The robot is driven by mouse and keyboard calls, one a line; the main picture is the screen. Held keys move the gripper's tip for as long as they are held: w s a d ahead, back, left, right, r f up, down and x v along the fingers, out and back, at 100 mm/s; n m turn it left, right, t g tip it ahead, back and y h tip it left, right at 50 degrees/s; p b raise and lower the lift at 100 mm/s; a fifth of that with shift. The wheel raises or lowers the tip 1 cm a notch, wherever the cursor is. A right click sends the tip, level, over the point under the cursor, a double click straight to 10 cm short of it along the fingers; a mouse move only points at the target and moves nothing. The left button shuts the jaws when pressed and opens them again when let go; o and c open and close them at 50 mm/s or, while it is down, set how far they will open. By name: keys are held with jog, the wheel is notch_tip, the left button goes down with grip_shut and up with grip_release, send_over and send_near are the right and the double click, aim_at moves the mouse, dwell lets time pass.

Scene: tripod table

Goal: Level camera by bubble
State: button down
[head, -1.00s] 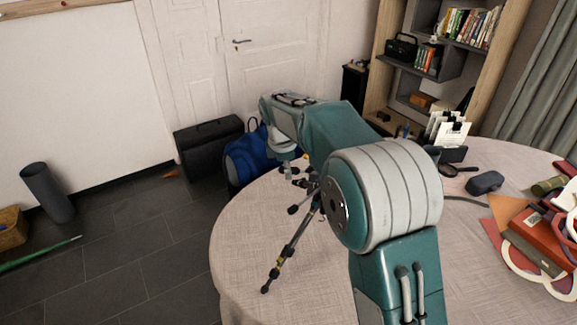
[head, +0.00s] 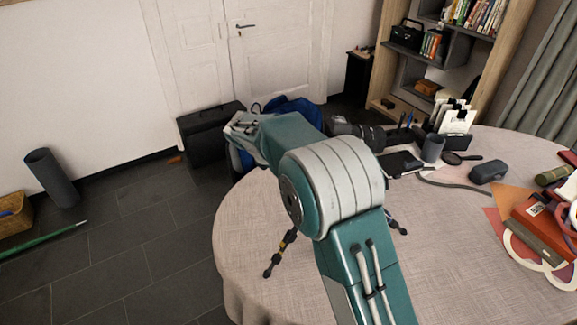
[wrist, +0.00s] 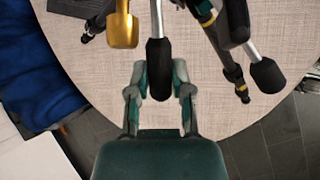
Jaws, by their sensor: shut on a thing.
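The tripod stands on the round table, mostly hidden behind my arm in the head view; a left leg (head: 279,253) and a right foot (head: 397,227) show. A black camera lens (head: 358,131) shows just right of my arm. My gripper (wrist: 158,78) is shut on a black-gripped tripod handle (wrist: 158,68), its fingers on both sides of the grip's lower end. Another handle with a black grip (wrist: 267,75) is to the right, and a gold-coloured part (wrist: 122,30) to the left. No bubble level can be made out.
The cloth-covered table (head: 245,215) holds a grey cup (head: 432,149), a magnifying glass (head: 458,158), a grey case (head: 487,172) and red books (head: 540,230) at right. A blue bag (head: 290,108) and black case (head: 208,132) are beyond the table.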

jog(key=shift+f+h, duration=0.5)
jog(key=shift+f, duration=0.15)
jog(key=c, duration=0.5)
grip_release()
jog(key=v, duration=1.2)
jog(key=shift+f, duration=0.2)
jog(key=shift+s+a, duration=0.1)
